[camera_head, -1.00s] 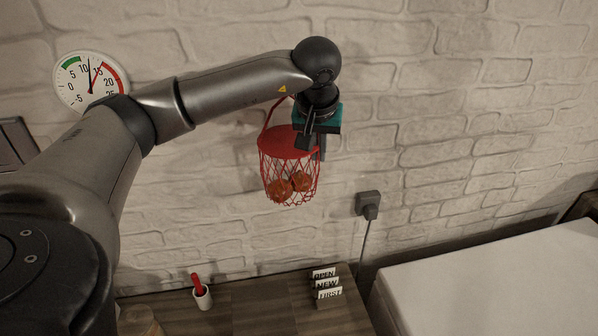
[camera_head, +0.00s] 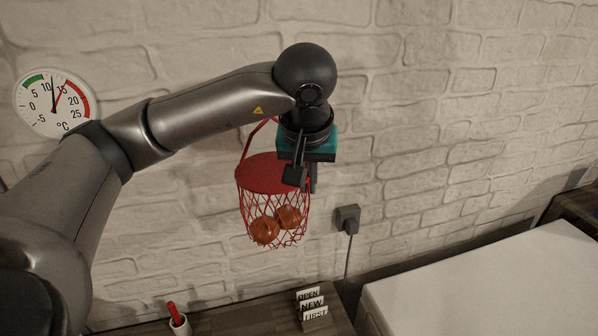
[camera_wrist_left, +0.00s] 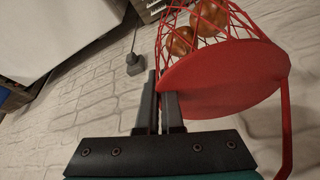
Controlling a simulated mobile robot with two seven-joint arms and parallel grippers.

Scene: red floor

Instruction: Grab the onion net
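The onion net (camera_head: 262,174) is a red mesh basket with a flat red top, a red handle rising from it, and orange-brown onions (camera_head: 265,230) inside. It appears before the brick wall. My left gripper (camera_head: 303,182) is at its right edge, one finger over the top and the other just outside. In the left wrist view, the dark fingers (camera_wrist_left: 160,103) are close together, with the edge of the net's red top (camera_wrist_left: 230,80) between them. They look shut on this rim; the exact contact is partly hidden. The handle's upper end is hidden behind my gripper. My right gripper is not in view.
A white-topped surface (camera_head: 480,285) is at lower right. A wooden counter below holds small signs (camera_head: 312,306) and a white cup with a red item (camera_head: 178,322). A wall socket (camera_head: 347,218) and a round thermometer (camera_head: 45,112) are on the wall.

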